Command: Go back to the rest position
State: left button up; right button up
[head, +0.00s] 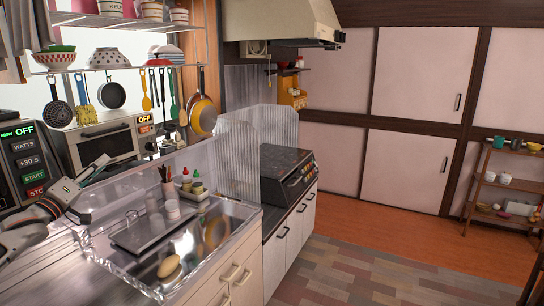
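My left gripper (92,189) comes in from the left edge, above the metal counter and left of the sink. Its two fingers are spread apart, and I see nothing between them. The gripper is in front of the microwave (28,160) and toaster oven (110,140), apparently apart from both. My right gripper is not in view.
The sink (190,262) has a clear rim, a dark board (145,232) and a yellowish oval object (169,266). Bottles (197,183) stand behind it. A ribbed clear screen (237,155) separates it from the stove (288,172). Utensils hang above. The floor (370,272) is open at right.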

pick_arm(q)
jog(key=d+f+m+g, duration=0.2)
jog(key=d+f+m, duration=0.1)
jog(key=d+f, duration=0.9)
jog(key=s+d+f+m+g+y, duration=0.1)
jog(key=s+d+f+m+g, duration=0.1)
jog(key=s+d+f, duration=0.5)
jog(key=s+d+f+m+g+y, duration=0.1)
jog(key=s+d+f+m+g, duration=0.15)
jog(key=s+f, duration=0.45)
jog(key=s+d+f+m+g+y, duration=0.1)
jog(key=s+f+m+g+y, duration=0.15)
jog(key=s+f, duration=0.7)
jog(key=s+a+m+g+y, duration=0.2)
jog(key=s+a, duration=0.2)
jog(key=s, duration=0.7)
jog(key=s+a+m+g+y, duration=0.1)
jog(key=s+a+g+y, duration=0.15)
jog(key=s, duration=0.85)
jog(key=w+d+f+n+t+h, duration=0.1)
jog(key=d+f+t+h, duration=0.3)
jog(key=d+f, duration=1)
jog(key=d+n+h, duration=0.1)
jog(key=h, duration=0.2)
jog(key=shift+w+d+n, duration=0.2)
jog(key=shift+w+n, duration=0.2)
jog(key=shift+a, duration=0.1)
jog(key=shift+c, duration=0.5)
